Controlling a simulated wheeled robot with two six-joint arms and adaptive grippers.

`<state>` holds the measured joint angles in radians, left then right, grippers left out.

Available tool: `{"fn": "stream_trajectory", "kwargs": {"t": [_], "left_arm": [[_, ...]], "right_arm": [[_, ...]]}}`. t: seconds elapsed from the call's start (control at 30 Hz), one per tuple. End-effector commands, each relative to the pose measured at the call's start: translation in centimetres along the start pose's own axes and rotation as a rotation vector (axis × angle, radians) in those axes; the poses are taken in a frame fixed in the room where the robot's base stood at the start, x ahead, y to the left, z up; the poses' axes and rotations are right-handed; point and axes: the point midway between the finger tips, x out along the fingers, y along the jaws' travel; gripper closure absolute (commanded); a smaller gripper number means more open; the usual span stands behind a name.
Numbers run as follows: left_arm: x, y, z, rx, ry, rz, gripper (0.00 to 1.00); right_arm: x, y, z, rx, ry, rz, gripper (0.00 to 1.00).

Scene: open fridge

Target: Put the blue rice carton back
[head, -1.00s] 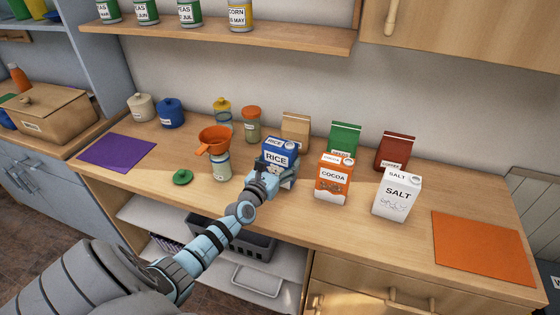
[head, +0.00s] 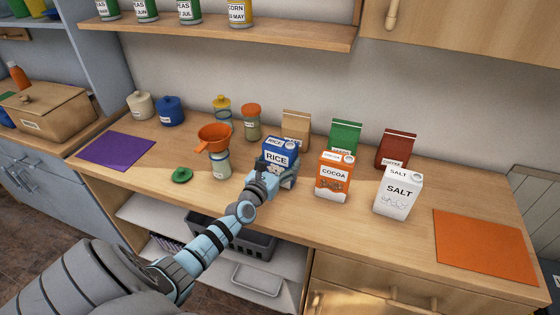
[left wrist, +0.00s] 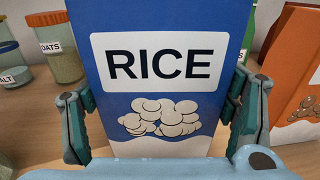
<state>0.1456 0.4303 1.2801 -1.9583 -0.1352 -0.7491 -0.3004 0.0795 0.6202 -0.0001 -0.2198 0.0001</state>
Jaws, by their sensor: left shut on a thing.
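The blue rice carton (head: 277,157) stands upright on the wooden counter, between the jar with the orange funnel and the orange cocoa carton. My left gripper (head: 274,173) is shut on it from the front, low on its body. In the left wrist view the carton (left wrist: 160,20) fills the middle, its RICE label facing me, with a finger of my left gripper (left wrist: 160,112) on each side. The carton's base is hidden by the gripper, so I cannot tell whether it touches the counter. My right gripper is not in view.
The cocoa carton (head: 334,178) is close to the right, with the salt carton (head: 398,192) beyond. A brown bag (head: 295,128) and green bag (head: 345,138) stand behind. The orange funnel (head: 213,137) sits on a jar to the left. Purple (head: 116,151) and orange mats (head: 484,247) lie clear.

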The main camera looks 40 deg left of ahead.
Motion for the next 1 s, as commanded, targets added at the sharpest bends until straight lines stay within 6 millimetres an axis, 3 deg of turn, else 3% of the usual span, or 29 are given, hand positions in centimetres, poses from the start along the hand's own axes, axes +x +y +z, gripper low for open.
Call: {"fn": "stream_trajectory", "kwargs": {"t": [0.4,0.43,0.53,1.0], "left_arm": [[0.02,0.0,-0.54,0.001,-0.001,0.0,0.78],[0.02,0.0,-0.54,0.001,-0.001,0.0,0.17],[0.02,0.0,-0.54,0.001,-0.001,0.0,0.01],[-0.78,0.02,-0.61,0.001,-0.001,-0.001,0.0]], "right_arm": [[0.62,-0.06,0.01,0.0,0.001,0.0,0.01],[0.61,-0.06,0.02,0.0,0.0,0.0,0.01],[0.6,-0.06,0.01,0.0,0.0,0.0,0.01],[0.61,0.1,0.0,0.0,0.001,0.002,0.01]]}}
